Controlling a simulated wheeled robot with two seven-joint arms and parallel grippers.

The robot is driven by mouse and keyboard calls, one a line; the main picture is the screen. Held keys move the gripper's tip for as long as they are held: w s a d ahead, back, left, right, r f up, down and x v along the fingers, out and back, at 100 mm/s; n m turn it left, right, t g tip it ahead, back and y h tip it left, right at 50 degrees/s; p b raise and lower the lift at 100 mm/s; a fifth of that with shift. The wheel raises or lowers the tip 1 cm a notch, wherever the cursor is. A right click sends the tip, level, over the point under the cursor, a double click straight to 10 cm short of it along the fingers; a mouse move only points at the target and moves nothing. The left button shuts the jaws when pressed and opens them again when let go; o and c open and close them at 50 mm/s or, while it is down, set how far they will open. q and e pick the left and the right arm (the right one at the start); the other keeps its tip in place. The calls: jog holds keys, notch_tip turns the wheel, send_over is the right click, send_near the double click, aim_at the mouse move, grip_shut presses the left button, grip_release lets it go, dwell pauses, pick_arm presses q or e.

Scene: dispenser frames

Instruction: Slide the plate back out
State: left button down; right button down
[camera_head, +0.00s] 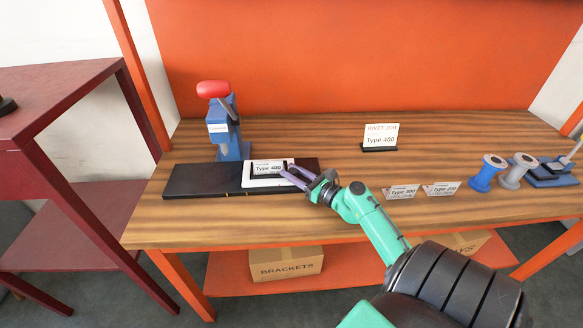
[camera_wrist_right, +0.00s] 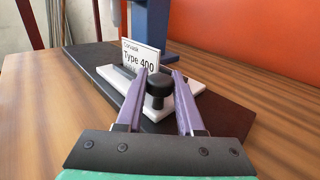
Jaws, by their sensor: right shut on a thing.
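The white plate (camera_head: 268,184) lies on the long black base (camera_head: 205,182), to the right of the blue press (camera_head: 227,128) with its red handle. It carries a card (camera_head: 268,167) reading "Type 400" and, in the right wrist view, a black knob (camera_wrist_right: 159,84). My right gripper (camera_head: 287,172) is at the plate's right side, its purple fingers (camera_wrist_right: 159,76) shut on the knob. The press body hides nothing of the plate in the head view. My left gripper is not in view.
A "Rivet job Type 400" sign (camera_head: 380,136) stands behind. Two small cards (camera_head: 401,192) (camera_head: 441,189), two spools (camera_head: 487,173) (camera_head: 517,171) and a blue lever tool (camera_head: 553,173) are at right. A maroon table (camera_head: 70,90) is at left. The wooden table is clear around the base's front.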

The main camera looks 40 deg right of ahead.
jog(key=shift+d, duration=0.1)
jog(key=c, duration=0.6)
grip_release()
jog(key=shift+s+d, duration=0.1)
jog(key=shift+s, duration=0.05)
jog(key=shift+o, duration=0.2)
jog(key=shift+s, duration=0.1)
jog(key=shift+s+f, duration=0.1)
jog(key=shift+s, duration=0.2)
jog(key=s+b, duration=0.1)
jog(key=s, duration=0.3)
jog(key=s+d, duration=0.1)
jog(key=s, duration=0.4)
jog(key=s+d+b, duration=0.1)
jog(key=s, duration=0.4)
jog(key=shift+b, duration=0.3)
